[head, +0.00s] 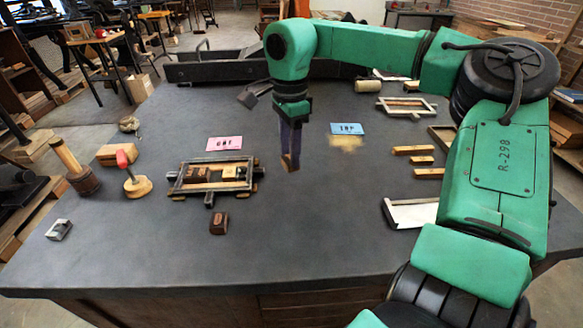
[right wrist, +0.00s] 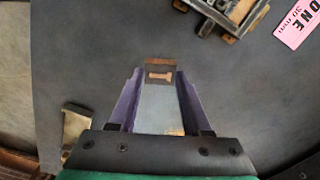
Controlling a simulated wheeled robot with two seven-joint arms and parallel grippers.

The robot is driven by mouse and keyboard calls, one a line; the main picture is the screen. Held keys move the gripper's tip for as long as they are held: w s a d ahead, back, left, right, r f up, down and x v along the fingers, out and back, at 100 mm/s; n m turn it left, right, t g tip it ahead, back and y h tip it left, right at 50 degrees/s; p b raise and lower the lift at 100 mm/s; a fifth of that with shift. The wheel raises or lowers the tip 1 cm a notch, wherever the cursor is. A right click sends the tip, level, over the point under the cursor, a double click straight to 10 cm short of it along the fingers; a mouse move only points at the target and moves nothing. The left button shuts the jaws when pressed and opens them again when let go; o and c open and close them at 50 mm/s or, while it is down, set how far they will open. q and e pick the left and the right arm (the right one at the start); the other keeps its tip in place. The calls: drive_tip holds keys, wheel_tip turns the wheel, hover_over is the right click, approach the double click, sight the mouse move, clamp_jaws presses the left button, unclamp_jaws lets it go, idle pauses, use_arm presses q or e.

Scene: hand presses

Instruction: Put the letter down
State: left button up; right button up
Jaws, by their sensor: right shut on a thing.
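My right gripper (head: 290,160) is above the middle of the table, pointing down. Its purple fingers are shut on a small brown wooden letter block (right wrist: 160,74) with a pale raised mark, seen between the fingertips in the right wrist view. The block (head: 289,164) appears off the tabletop in the head view, though the exact gap is hard to tell. A dark metal frame (head: 212,187) lies left of the gripper with dark and pale blocks inside. Another brown letter block (head: 219,223) lies loose in front of the frame. My left gripper is out of view.
A pink card (head: 224,143) lies behind the frame and a blue card (head: 347,128) right of the gripper. Wooden strips (head: 413,160) and a white-faced tray (head: 410,213) lie at right. The table's front middle is clear.

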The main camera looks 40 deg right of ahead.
sight(289, 170)
drive_tip(key=f, duration=0.5)
drive_tip(key=shift+a+f, duration=0.2)
drive_tip(key=shift+f, duration=0.05)
drive_tip(key=shift+w+d+f, duration=0.1)
drive_tip(key=shift+d+f, duration=0.05)
drive_tip(key=shift+f, duration=0.2)
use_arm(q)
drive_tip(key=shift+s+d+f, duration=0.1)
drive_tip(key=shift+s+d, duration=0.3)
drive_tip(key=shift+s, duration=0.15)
use_arm(e)
drive_tip(key=o, duration=1.2)
drive_tip(key=shift+r, duration=0.1)
drive_tip(key=shift+r, duration=0.1)
drive_tip(key=shift+r, duration=0.3)
wheel_tip(289, 170, up, 11)
drive_tip(key=shift+r, duration=0.25)
